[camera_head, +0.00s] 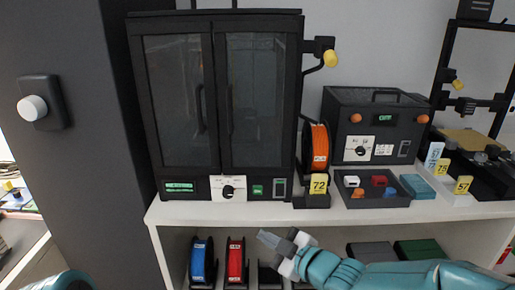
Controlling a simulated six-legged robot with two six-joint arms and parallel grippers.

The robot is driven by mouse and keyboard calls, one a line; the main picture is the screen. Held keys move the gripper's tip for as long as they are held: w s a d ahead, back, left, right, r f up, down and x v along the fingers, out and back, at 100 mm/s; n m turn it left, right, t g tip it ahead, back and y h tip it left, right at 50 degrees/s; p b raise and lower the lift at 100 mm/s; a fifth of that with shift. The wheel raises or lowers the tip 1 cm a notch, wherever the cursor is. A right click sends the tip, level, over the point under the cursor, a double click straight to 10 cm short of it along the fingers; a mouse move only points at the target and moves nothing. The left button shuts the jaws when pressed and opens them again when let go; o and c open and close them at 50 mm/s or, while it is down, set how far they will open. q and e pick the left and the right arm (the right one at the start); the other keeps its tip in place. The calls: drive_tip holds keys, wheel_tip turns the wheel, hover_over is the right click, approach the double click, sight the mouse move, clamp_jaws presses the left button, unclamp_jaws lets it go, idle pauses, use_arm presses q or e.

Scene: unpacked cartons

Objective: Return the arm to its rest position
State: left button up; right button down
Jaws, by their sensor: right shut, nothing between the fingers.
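My right arm, teal with a white and dark wrist, comes in from the lower right. My right gripper (268,239) points up and left in front of the white shelf's lower opening. Its fingers are shut and empty, and they appear apart from the spools behind. A rounded teal piece shows at the bottom left corner, likely part of my left arm. My left gripper is out of view.
Above the gripper is the white shelf top (228,212), bearing a black cabinet (218,100), an orange spool (317,147), a dark box (375,120) and a parts tray (352,200). Blue (199,262) and red (235,262) spools stand below. A dark pillar (75,175) stands left.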

drive_tip(key=s+d+f+m+g+h, duration=0.25)
drive_tip(key=s+f+m, duration=0.2)
drive_tip(key=f, duration=0.55)
drive_tip(key=s+d+f+m+g+h, duration=0.1)
drive_tip(key=s+d+f+m+g, duration=0.25)
drive_tip(key=f, duration=0.55)
drive_tip(key=s+d+f+m+h, duration=0.2)
drive_tip(key=s+f+m, duration=0.3)
drive_tip(key=f, duration=0.5)
drive_tip(key=s+d+f+m+g, duration=0.1)
drive_tip(key=s+f+m+g, duration=0.2)
drive_tip(key=s, duration=0.5)
drive_tip(key=s+f+m+g, duration=0.2)
drive_tip(key=s+f, duration=0.2)
drive_tip(key=s, duration=0.4)
wheel_tip(320, 180, up, 14)
drive_tip(key=w+p, duration=0.1)
drive_tip(key=p, duration=1.3)
drive_tip(key=shift+d+h, duration=0.2)
drive_tip(key=shift+h, duration=0.25)
